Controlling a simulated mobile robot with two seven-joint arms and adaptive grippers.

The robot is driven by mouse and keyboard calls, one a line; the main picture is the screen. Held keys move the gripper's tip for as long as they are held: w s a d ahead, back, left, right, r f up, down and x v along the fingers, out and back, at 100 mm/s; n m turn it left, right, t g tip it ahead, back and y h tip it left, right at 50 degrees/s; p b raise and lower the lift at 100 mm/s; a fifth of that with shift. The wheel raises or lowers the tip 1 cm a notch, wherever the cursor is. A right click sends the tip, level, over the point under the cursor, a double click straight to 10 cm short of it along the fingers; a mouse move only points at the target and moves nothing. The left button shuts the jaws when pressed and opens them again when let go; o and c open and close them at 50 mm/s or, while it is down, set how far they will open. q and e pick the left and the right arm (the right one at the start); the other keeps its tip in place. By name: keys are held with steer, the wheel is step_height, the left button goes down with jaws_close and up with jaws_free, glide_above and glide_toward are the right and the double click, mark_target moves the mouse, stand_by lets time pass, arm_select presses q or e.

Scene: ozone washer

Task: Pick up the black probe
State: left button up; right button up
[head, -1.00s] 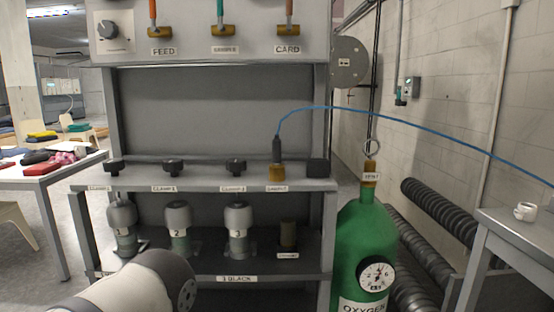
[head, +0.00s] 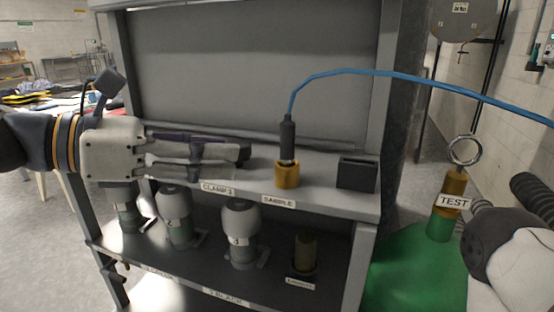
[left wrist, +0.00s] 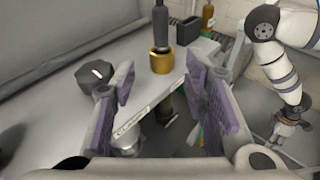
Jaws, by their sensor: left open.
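The black probe (head: 288,138) stands upright in a brass holder (head: 287,176) above the SAMPLE label, with a blue cable rising from its top. In the left wrist view the probe (left wrist: 160,25) and holder (left wrist: 161,62) sit at top centre, beyond and between the fingertips. My left gripper (head: 236,158) reaches in from the left over the shelf, open and empty. Its tips are left of the probe, apart from it. The purple finger pads (left wrist: 158,88) are wide apart in the left wrist view. My right gripper (left wrist: 284,138) is small and unclear at right there.
A dark block (head: 357,173) stands on the shelf right of the holder. A black knob (left wrist: 96,74) is near the left finger. A TEST fitting (head: 450,201) tops the green cylinder (head: 410,270) at right.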

mark_target(281, 138)
arm_select(q)
steer(key=shift+n, duration=0.3)
steer(key=x, duration=0.3)
steer(key=r+b+x, duration=0.1)
steer(key=x, duration=0.2)
steer(key=r+b+x, duration=0.1)
steer(key=x, duration=0.3)
steer(key=shift+d+r, duration=0.2)
steer(key=shift+d, duration=0.2)
steer(key=shift+w+d, duration=0.3)
steer(key=shift+d, duration=0.1)
steer(key=shift+a+r, duration=0.1)
steer(key=shift+c, duration=1.1)
jaws_close()
arm_select(e)
steer(key=s+f, duration=0.1)
steer(key=s+f+g, duration=0.1)
steer(key=f, duration=0.1)
steer(key=shift+s+d, duration=0.25)
steer(key=shift+d, duration=0.05)
